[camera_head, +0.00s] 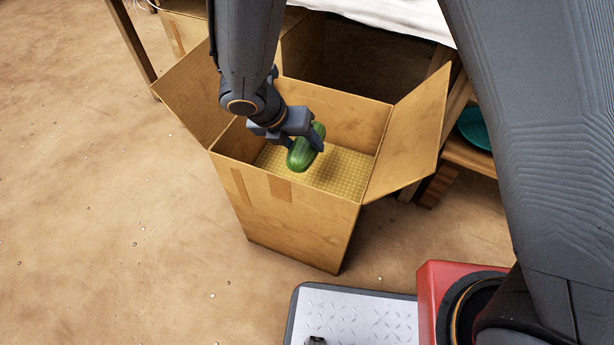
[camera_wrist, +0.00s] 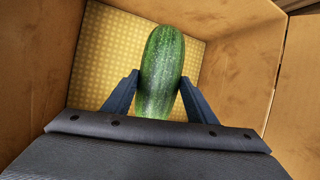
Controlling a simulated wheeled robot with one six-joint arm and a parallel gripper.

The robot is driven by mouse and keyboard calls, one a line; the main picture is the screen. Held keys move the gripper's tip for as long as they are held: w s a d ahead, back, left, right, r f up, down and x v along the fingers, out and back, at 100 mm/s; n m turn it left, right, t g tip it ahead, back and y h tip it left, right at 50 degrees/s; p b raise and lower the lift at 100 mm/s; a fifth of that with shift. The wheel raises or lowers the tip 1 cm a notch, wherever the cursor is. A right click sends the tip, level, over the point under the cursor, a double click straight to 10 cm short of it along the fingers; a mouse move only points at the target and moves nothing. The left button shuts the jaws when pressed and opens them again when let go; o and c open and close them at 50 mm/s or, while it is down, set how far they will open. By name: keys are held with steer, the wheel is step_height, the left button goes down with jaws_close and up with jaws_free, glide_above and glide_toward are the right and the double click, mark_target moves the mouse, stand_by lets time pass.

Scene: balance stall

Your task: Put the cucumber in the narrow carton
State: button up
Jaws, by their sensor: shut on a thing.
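The green cucumber (camera_head: 301,153) is between the fingers of my gripper (camera_head: 306,140), which is shut on it. In the head view they are over the opening of an open cardboard carton (camera_head: 300,206). In the wrist view the cucumber (camera_wrist: 162,70) stands between both fingers of my gripper (camera_wrist: 158,92), with the yellow patterned carton floor behind it. The carton walls (camera_wrist: 240,60) surround this view. The height of the cucumber above the floor is hard to tell.
The carton's side flaps (camera_head: 408,140) stick outward left and right. Behind it another dark open box (camera_head: 352,58) sits below a white cloth (camera_head: 385,14). A wooden shelf with a teal dish (camera_head: 474,128) is at the right. The brown floor (camera_head: 90,200) at left is clear.

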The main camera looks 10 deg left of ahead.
step_height(320, 180, down, 10)
steer(key=b, duration=0.4)
steer(key=shift+r, duration=0.1)
steer(key=o, duration=1.3)
steer(key=shift+o, duration=0.2)
steer(key=p+v, duration=0.5)
steer(key=v, duration=0.7)
steer(key=shift+s+r, duration=0.1)
steer(key=shift+r, duration=0.05)
